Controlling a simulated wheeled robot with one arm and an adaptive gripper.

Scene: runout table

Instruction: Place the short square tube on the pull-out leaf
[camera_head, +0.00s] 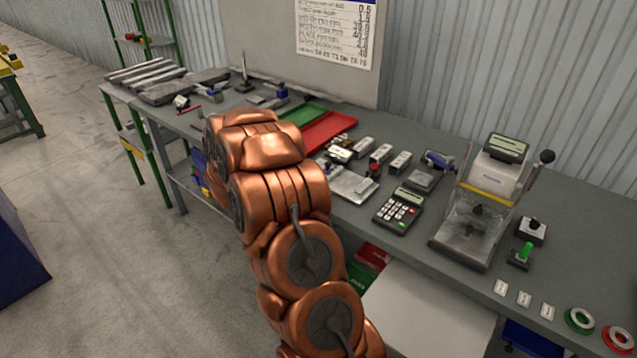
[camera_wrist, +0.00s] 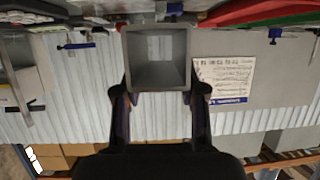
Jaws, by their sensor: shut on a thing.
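The short square tube (camera_wrist: 158,88) is grey and hollow. In the wrist view its square opening faces the camera. My gripper (camera_wrist: 159,96) is shut on it, with one dark finger on each side. In the head view my copper arm hides the gripper and the tube. The pull-out leaf (camera_head: 425,312) appears as a pale flat panel, lower than the bench top, at the bottom middle of the head view. Its visible surface is bare, and my arm covers its left edge.
The grey bench (camera_head: 575,215) carries a calculator (camera_head: 398,211), a press-like device (camera_head: 478,205), a red tray (camera_head: 327,131) and a green tray (camera_head: 302,114). Long bars (camera_head: 160,82) lie at the far left end. Red and green boxes (camera_head: 370,258) sit below the bench beside the leaf.

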